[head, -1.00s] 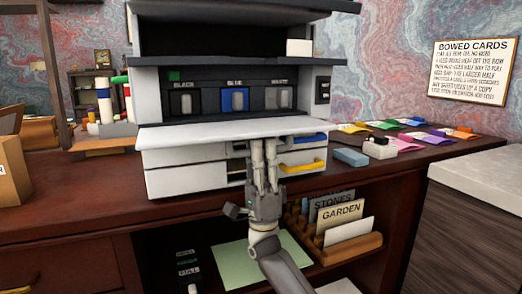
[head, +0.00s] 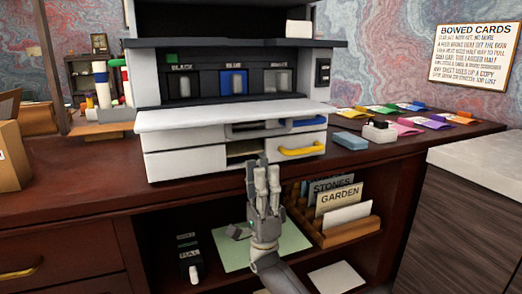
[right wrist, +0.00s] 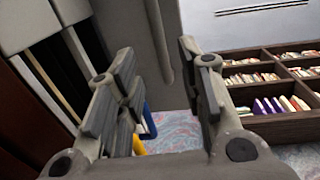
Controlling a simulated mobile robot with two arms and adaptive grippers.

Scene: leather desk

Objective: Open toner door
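The white printer (head: 165,158) stands on the desk. Its toner door (head: 235,116) is a white flap folded down flat at the front, and the bay behind it is exposed. In the bay are a black cartridge (head: 181,86), a blue-fronted one (head: 234,82) and a grey one (head: 278,81) under small labels. My right gripper (head: 262,170) is below and in front of the door, apart from it. In the right wrist view its fingers (right wrist: 160,95) are spread with nothing between them. My left gripper is out of view.
Below the door are a yellow handle (head: 303,149) and a blue handle (head: 309,122). A blue block (head: 350,140) and coloured cards (head: 384,110) lie to the right on the desk. A wooden card rack (head: 350,232) stands on the shelf below.

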